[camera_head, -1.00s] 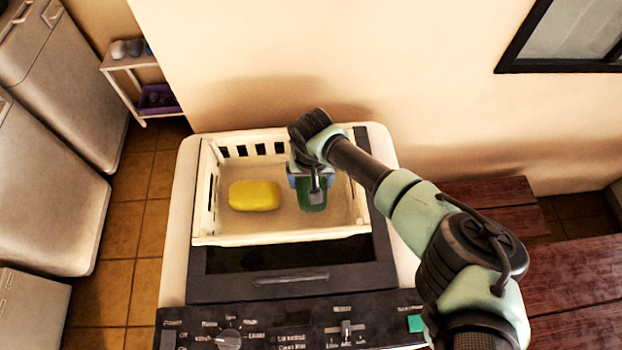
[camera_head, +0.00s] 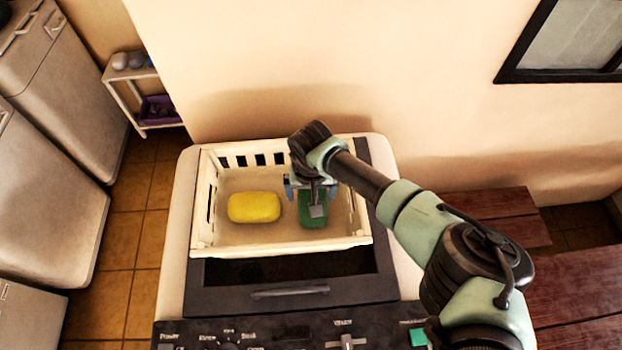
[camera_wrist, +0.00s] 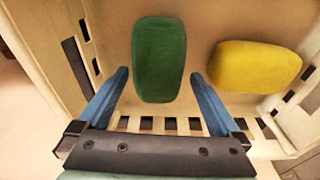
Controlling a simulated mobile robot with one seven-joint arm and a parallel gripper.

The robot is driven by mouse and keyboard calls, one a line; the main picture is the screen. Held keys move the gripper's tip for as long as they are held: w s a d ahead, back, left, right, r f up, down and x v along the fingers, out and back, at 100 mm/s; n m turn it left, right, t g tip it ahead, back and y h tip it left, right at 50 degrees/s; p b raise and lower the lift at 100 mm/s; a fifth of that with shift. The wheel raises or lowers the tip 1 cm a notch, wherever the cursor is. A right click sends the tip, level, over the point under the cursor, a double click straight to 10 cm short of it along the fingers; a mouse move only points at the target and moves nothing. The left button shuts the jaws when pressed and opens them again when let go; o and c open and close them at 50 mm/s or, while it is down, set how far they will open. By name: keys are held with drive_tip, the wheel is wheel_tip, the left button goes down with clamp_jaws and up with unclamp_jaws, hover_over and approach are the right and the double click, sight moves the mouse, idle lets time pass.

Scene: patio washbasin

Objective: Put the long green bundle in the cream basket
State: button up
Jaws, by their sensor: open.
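The long green bundle (camera_head: 314,222) lies inside the cream basket (camera_head: 282,243), on its floor in the right half. It looks like a smooth dark-green rounded block, seen whole in the wrist view (camera_wrist: 158,50). My gripper (camera_head: 311,197) is over the basket, just above the bundle, and partly hides it in the head view. In the wrist view my gripper's blue fingers (camera_wrist: 160,76) are spread apart, with the near part of the bundle between and below them. Neither finger clearly touches it.
A yellow rounded block (camera_head: 254,207) lies in the basket left of the bundle, with a gap between; it also shows in the wrist view (camera_wrist: 254,66). Wooden benches (camera_head: 580,262) are at right.

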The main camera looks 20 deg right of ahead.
drive_tip(key=shift+r+p, duration=0.5)
drive_tip(key=shift+r, duration=0.15)
wheel_tip(320, 180, up, 11)
drive_tip(key=s+b, duration=0.1)
drive_tip(key=shift+s+a+r+b, duration=0.2)
drive_tip(key=shift+s+b, duration=0.05)
drive_tip(key=shift+b, duration=0.05)
